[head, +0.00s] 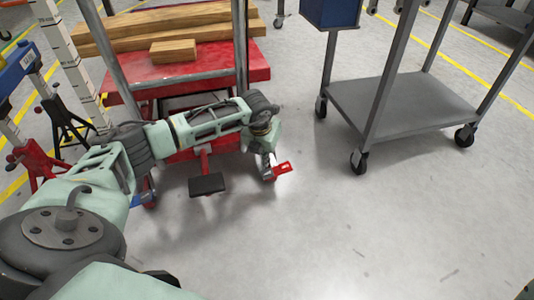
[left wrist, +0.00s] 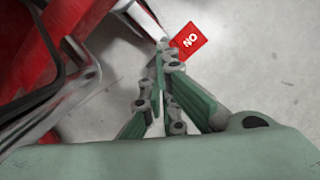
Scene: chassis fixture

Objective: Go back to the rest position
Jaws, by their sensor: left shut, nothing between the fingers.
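My left arm reaches in from the left, and its left gripper (head: 267,162) hangs downward at the front right corner of the red cart. In the left wrist view the slim green fingers of this gripper (left wrist: 165,56) are closed together, with nothing seen between them. A small red tag (head: 281,169) is just right of the fingertips; it reads "NO" in the left wrist view (left wrist: 190,41). I cannot tell whether the tag touches the fingers or belongs to the cart.
The red cart (head: 257,60) with wooden beams (head: 150,27) stands directly behind my left arm, with a black pedal (head: 207,184) in front. A grey wheeled cart (head: 405,104) stands at the right. Red and black jack stands (head: 38,172) are at the left.

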